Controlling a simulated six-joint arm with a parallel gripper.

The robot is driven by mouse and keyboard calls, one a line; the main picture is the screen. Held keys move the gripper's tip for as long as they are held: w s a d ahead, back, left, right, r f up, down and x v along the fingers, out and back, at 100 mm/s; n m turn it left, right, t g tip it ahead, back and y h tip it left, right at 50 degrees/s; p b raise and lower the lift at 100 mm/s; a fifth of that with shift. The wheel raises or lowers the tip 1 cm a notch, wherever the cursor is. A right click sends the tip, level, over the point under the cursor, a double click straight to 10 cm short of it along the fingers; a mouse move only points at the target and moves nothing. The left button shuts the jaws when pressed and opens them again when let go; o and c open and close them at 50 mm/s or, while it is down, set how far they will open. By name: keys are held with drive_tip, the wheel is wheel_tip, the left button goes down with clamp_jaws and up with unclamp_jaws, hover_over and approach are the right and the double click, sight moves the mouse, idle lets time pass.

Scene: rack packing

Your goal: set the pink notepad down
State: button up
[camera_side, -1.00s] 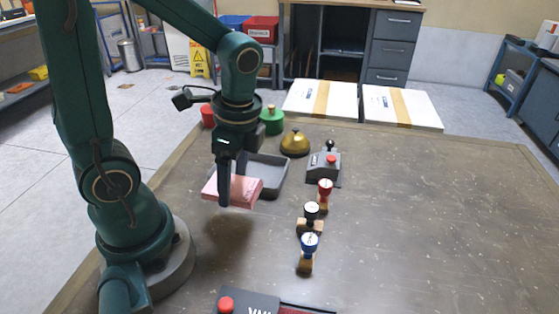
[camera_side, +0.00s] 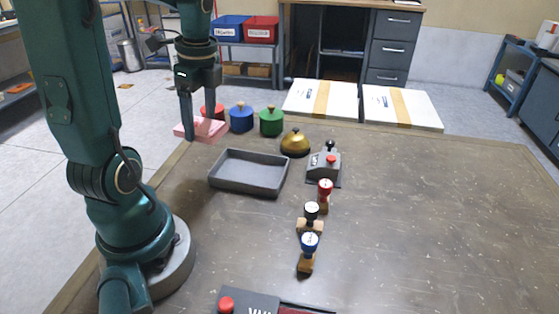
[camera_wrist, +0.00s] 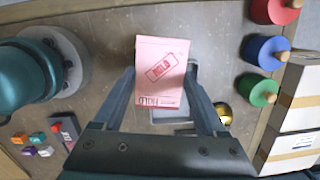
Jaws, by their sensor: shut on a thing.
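The pink notepad (camera_side: 202,129) is held in the air by my gripper (camera_side: 202,124), above the far left part of the table. In the wrist view the notepad (camera_wrist: 162,72) lies between my two fingers, with a red stamped mark and dark lettering on its face. My gripper (camera_wrist: 160,95) is shut on it. In the side view one finger stands in front of the notepad. The gap between the notepad and the table cannot be judged exactly.
A grey tray (camera_side: 248,188) stands empty on the table. A brass bell (camera_side: 295,143), a stamping device (camera_side: 324,166) and several hand stamps (camera_side: 310,228) are to the right. The right side of the table is clear.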

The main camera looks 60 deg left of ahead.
drive_tip(key=shift+s+a+f+n, duration=0.1)
drive_tip(key=shift+s+a+n, duration=0.2)
drive_tip(key=shift+a, duration=0.35)
drive_tip(key=shift+s+a+f+n, duration=0.1)
drive_tip(key=shift+s+a+n, duration=0.15)
drive_tip(key=shift+a, duration=0.35)
drive_tip(key=shift+w+f, duration=0.1)
drive_tip(key=shift+f, duration=0.1)
hover_over(249, 175)
drive_tip(key=f, duration=0.6)
drive_tip(key=shift+w+d+f, duration=0.15)
drive_tip(key=shift+w+f, duration=0.05)
drive_tip(key=shift+f, duration=2.15)
drive_tip(key=shift+f, duration=0.15)
drive_tip(key=o, duration=1.1)
drive_tip(key=shift+o, duration=0.2)
